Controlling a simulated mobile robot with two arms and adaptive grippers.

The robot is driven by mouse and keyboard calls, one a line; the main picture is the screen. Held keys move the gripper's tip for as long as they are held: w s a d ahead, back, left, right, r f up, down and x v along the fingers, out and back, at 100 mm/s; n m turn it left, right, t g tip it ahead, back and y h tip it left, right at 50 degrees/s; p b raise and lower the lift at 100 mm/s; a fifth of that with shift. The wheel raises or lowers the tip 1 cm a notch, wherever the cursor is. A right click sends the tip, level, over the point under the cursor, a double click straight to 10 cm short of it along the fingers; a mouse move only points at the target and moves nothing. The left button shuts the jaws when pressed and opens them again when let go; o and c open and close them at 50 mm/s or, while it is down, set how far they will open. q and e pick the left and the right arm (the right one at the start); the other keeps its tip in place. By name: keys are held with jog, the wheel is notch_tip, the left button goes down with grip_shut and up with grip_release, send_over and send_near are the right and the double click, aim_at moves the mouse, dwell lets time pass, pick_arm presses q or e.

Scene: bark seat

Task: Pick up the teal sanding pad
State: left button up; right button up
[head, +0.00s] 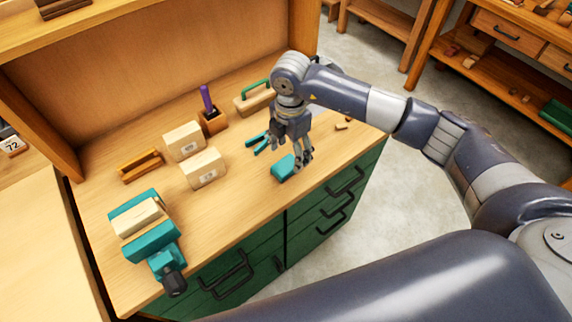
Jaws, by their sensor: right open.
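The teal sanding pad (283,168) lies on the wooden bench top near its front edge. My right gripper (303,161) points down just to the right of the pad, its fingers close to the pad's right end. The fingers are open with nothing visible between them. I cannot tell whether a finger touches the pad. My left gripper is not in view.
Teal-handled pliers (258,143) lie just behind the pad. Two pale boxes (203,168), a wooden holder with a purple-handled tool (209,110) and a teal vise (150,232) stand to the left. A green-handled wooden block (255,99) is at the back.

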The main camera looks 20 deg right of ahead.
aim_at(286, 164)
jog(key=f+p, duration=0.1)
jog(key=f, duration=0.1)
jog(key=a+f+p, duration=0.1)
jog(key=f, duration=0.1)
jog(key=shift+f, duration=0.7)
jog(key=c, duration=1.2)
